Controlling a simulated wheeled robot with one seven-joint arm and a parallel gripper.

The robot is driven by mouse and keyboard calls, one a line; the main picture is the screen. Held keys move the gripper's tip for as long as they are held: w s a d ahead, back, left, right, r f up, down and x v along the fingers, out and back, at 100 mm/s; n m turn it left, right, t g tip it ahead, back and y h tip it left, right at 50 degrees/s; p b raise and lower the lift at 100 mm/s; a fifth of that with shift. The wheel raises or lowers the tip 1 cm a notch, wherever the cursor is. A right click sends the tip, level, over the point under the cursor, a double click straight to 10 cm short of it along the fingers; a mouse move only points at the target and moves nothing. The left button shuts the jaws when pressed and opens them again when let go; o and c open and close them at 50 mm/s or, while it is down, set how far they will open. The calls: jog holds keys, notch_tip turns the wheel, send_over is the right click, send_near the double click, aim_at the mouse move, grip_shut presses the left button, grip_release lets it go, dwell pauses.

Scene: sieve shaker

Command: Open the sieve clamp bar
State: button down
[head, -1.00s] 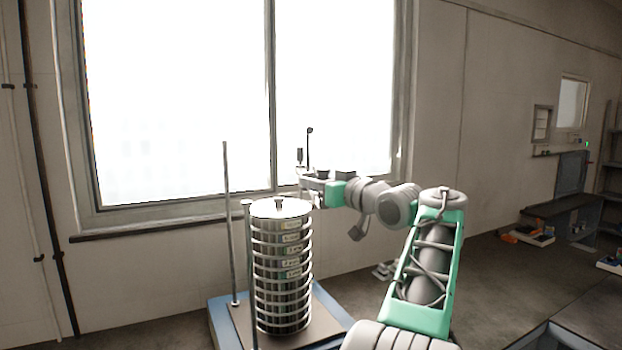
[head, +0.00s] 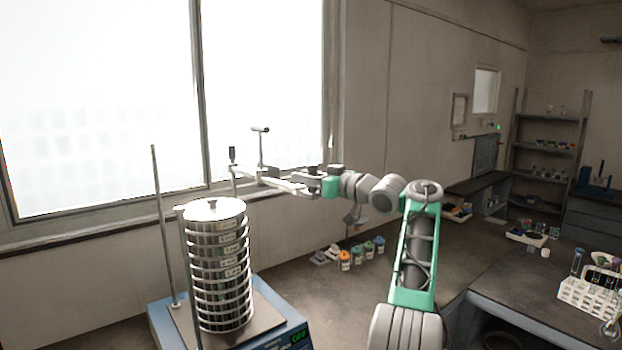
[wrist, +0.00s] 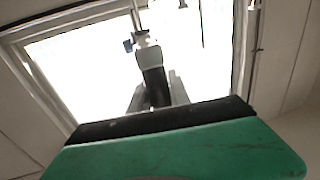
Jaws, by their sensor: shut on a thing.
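The sieve stack (head: 218,268) is a tall pile of shiny steel rings with a round lid (head: 213,209), upright on the blue shaker (head: 288,322). The thin clamp bar (head: 252,172) runs right from a dark-topped post (head: 233,165) behind the stack. A T-shaped screw handle (head: 261,146) stands up from it. The bar lies clear of the lid, off to its right in the picture. My gripper (head: 296,184) is shut on the bar's right end. In the wrist view, a dark piece (wrist: 152,82) shows between the fingers; the grip itself is partly hidden.
Two thin rods (head: 162,230) stand at the stack's left and front. Several small jars (head: 362,252) with coloured lids sit on the bench behind my arm. A white tube rack (head: 588,298) stands at the right. The large window (head: 100,100) is behind.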

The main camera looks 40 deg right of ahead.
jog(key=shift+d, duration=0.15)
jog(key=c, duration=1.7)
grip_release()
jog(key=shift+f, duration=0.1)
jog(key=o, duration=0.3)
jog(key=shift+s+d, duration=0.1)
jog(key=shift+s, duration=0.1)
jog(key=shift+o, duration=1)
jog(key=shift+w, duration=0.1)
jog(key=s+d+b, duration=0.1)
jog(key=s+b, duration=0.1)
jog(key=s, duration=0.5)
jog(key=shift+s, duration=0.4)
